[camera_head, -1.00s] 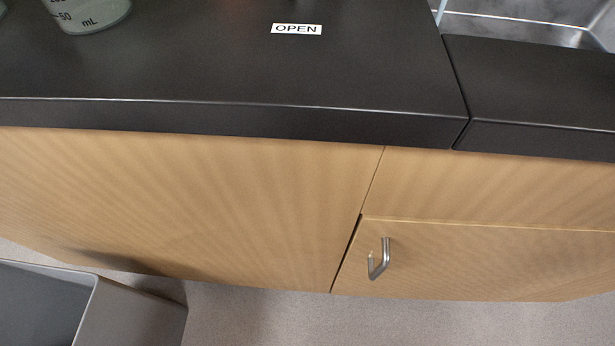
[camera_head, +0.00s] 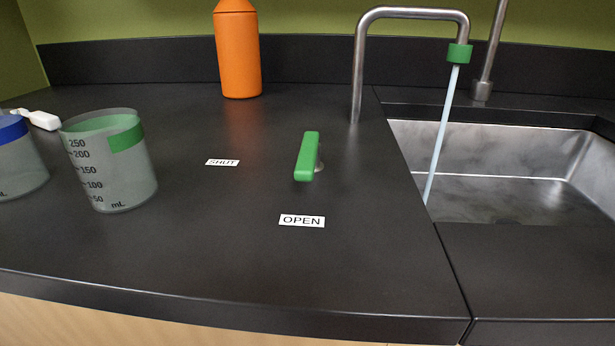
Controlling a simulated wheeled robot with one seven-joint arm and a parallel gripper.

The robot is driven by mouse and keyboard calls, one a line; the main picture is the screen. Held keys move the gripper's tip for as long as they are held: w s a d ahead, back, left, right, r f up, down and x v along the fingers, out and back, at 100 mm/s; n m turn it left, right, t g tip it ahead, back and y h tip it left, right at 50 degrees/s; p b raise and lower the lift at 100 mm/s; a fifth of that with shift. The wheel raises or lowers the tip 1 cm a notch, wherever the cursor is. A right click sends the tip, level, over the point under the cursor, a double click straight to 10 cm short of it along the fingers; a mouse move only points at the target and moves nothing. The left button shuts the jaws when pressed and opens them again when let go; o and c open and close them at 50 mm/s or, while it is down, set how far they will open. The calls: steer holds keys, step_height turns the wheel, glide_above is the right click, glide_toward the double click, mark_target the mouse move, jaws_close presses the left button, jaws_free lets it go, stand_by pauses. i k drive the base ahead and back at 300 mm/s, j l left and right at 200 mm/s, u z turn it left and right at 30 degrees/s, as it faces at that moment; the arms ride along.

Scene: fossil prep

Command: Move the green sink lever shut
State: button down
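The green sink lever (camera_head: 307,156) stands on the black counter left of the sink. Its near end points toward the OPEN label (camera_head: 302,221), which lies just in front of it. The SHUT label (camera_head: 222,162) lies to the lever's left. A steel faucet (camera_head: 412,12) with a green collar (camera_head: 459,53) arches over the sink (camera_head: 505,165). A pale blue stream of water (camera_head: 441,135) runs from it down into the basin. My gripper is not in view.
A beaker with a green band (camera_head: 108,165) and one with a blue band (camera_head: 15,160) stand at the left. An orange bottle (camera_head: 238,55) stands at the back. A white object (camera_head: 40,119) lies behind the beakers. The counter around the lever is clear.

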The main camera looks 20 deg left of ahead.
mark_target(309, 159)
steer(key=k+l+z, duration=0.15)
steer(key=k+l, duration=0.55)
steer(key=l, duration=0.15)
